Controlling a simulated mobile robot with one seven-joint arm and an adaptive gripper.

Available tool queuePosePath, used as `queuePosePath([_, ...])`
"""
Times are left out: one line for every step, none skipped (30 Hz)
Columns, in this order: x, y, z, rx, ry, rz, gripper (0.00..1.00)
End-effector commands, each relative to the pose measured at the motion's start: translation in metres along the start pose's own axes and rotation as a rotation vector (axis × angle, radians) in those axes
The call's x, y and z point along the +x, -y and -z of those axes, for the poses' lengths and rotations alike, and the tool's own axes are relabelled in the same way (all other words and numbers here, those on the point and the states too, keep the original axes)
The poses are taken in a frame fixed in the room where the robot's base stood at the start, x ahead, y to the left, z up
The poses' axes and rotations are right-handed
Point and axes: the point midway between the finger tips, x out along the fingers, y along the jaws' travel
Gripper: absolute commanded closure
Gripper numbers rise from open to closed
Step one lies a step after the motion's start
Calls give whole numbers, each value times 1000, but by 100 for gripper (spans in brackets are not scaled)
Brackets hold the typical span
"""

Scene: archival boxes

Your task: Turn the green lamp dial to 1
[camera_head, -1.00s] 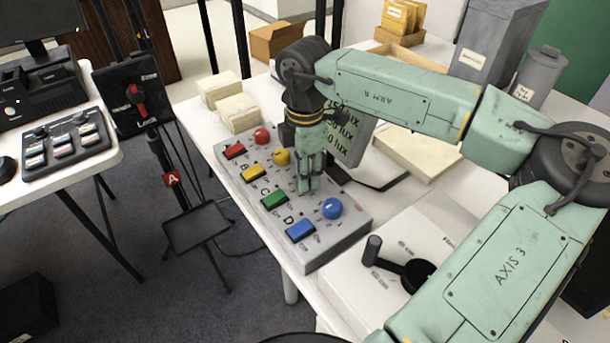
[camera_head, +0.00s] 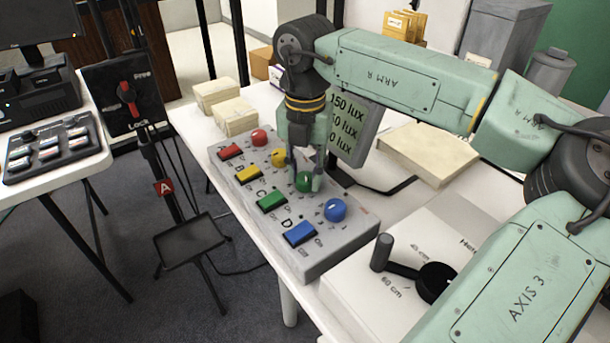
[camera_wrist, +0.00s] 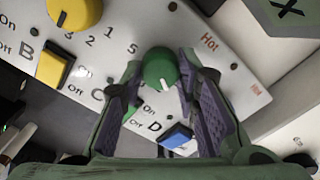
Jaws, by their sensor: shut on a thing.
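The green lamp dial (camera_head: 304,182) is a round knob on the grey control box (camera_head: 335,250), in the row marked C. My gripper (camera_head: 304,174) points down at it, with one finger on each side, shut on the knob. In the wrist view the green dial (camera_wrist: 160,68) sits between the fingertips, with a small pale mark on its near edge. The numbers around it are mostly hidden by the fingers, so I cannot tell its setting. The green switch (camera_head: 271,201) is beside it. A tilted display (camera_head: 349,128) behind shows lux values, partly covered by my gripper.
Close by on the box are the blue dial (camera_head: 335,210), yellow dial (camera_head: 278,157), red dial (camera_head: 259,138) and blue switch (camera_head: 300,233). A black crank handle (camera_head: 402,267) stands on a white box to the right. Pale boxes (camera_head: 235,117) lie behind left.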

Motion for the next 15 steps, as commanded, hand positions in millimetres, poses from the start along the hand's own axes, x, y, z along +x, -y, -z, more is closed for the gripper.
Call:
queuePosePath([2, 1, 0, -36, 0, 1, 99])
queuePosePath([2, 1, 0, -60, 0, 2, 99])
queuePosePath([2, 1, 0, -91, 0, 2, 99])
queuePosePath([2, 1, 0, -113, -1, 2, 99])
queuePosePath([1, 1, 0, -134, -1, 2, 99])
queuePosePath([1, 1, 0, -160, -1, 2, 99])
queuePosePath([1, 1, 0, -179, -1, 2, 99])
queuePosePath([1, 1, 0, -197, -1, 2, 99])
queuePosePath([1, 1, 0, -218, -1, 2, 99])
queuePosePath([1, 1, 0, -233, -1, 2, 99])
queuePosePath([1, 1, 0, -246, 0, 2, 99])
queuePosePath([1, 1, 0, -264, 0, 1, 99])
queuePosePath([0, 1, 0, -274, 0, 1, 99])
queuePosePath([0, 1, 0, -285, 0, 1, 99])
queuePosePath([0, 0, -1, -297, 0, 1, 99])
